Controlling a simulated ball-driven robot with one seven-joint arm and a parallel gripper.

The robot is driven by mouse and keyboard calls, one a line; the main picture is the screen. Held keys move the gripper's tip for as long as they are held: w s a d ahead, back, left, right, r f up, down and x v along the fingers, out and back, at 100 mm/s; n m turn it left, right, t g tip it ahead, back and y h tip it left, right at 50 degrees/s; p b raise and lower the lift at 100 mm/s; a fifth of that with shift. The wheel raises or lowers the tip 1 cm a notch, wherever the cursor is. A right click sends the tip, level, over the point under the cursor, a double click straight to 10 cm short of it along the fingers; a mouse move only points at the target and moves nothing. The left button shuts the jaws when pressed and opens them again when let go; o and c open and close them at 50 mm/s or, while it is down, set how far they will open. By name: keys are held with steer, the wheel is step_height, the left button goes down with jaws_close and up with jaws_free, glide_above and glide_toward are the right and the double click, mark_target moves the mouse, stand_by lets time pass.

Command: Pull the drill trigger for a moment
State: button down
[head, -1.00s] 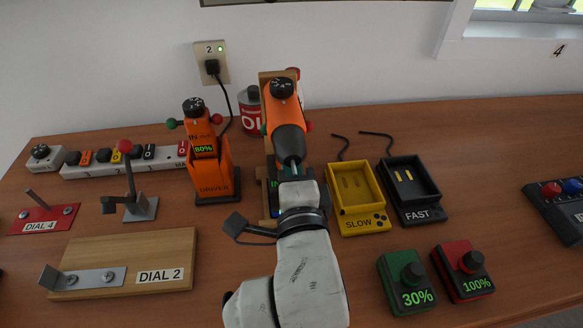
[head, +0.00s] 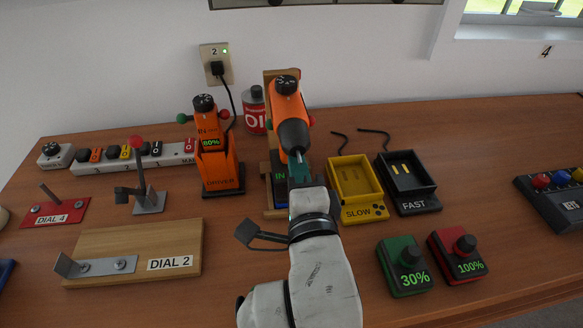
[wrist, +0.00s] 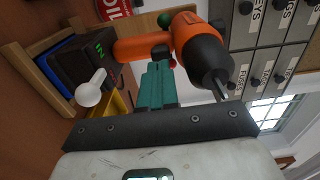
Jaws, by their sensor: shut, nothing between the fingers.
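The drill, orange with a black chuck (head: 293,135), stands upright in a wooden holder (head: 271,200) at the middle of the table, its bit facing me. In the wrist view its orange handle (wrist: 140,47) runs to a dark base (wrist: 88,55) with green lettering. My gripper (head: 299,172) is below the chuck in the head view, partly hidden by my wrist. In the wrist view its teal fingers (wrist: 159,62) are shut and empty, with tips at the black trigger area (wrist: 160,51) under the drill body. I cannot tell whether they touch the trigger.
An orange driver (head: 214,150) stands left of the drill. The yellow SLOW charger (head: 355,178) and black FAST charger (head: 408,183) are close on the right. The green 30% box (head: 405,268) and red 100% box (head: 458,256) lie nearer me.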

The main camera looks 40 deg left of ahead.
steer(key=shift+v, duration=0.8)
steer(key=b+v, duration=0.1)
steer(key=v, duration=0.7)
steer(key=shift+s+d+b, duration=0.2)
steer(key=shift+b, duration=0.2)
